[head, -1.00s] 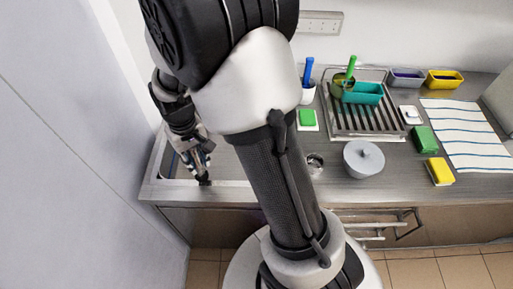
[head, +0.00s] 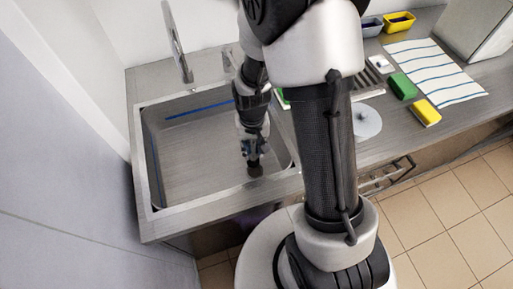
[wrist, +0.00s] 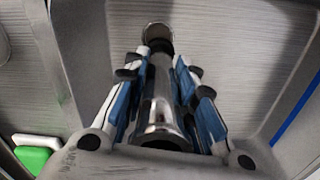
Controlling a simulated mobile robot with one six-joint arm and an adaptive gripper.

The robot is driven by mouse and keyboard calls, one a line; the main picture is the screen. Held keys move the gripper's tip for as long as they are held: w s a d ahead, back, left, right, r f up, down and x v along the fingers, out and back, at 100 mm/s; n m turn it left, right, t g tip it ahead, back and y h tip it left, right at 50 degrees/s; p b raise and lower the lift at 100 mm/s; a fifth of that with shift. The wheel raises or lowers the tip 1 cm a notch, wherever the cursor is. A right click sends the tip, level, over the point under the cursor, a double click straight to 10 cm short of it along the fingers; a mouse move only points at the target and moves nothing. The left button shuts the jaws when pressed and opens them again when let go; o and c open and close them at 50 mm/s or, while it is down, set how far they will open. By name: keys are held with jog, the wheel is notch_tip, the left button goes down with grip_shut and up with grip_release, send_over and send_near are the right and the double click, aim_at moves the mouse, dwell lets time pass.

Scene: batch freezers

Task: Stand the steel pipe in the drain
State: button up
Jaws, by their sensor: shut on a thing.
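The steel pipe (wrist: 160,105) is a shiny tube with a wide round near end. It lies between the fingers of my gripper (wrist: 160,75) in the wrist view, and the gripper is shut on it. In the head view my gripper (head: 253,160) points down over the right part of the sink (head: 190,165). A round, dark-edged piece (wrist: 158,36) shows at the pipe's far end in the wrist view. I cannot tell whether it is the drain or part of the pipe, or whether the pipe touches the sink floor. The drain is not clearly visible.
A tall faucet (head: 178,45) stands behind the sink. The sink rim and a wall on the left bound the space. Right of my arm are a grey round lid (head: 367,121), a green sponge (head: 402,86) and a yellow sponge (head: 425,112). The left sink floor is clear.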

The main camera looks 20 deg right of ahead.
aim_at(254, 142)
jog(key=shift+s+d+f, duration=0.1)
jog(key=shift+d+f, duration=0.1)
jog(key=shift+f, duration=0.35)
jog(key=shift+f+b, duration=2.2)
jog(key=shift+f, duration=0.35)
jog(key=shift+f+b, duration=0.5)
jog(key=shift+f, duration=0.15)
jog(key=o, duration=0.7)
jog(key=shift+c, duration=0.2)
jog(key=shift+r, duration=0.15)
jog(key=shift+s+r+p, duration=0.1)
jog(key=shift+r+p, duration=4.25)
jog(key=shift+r, duration=1.05)
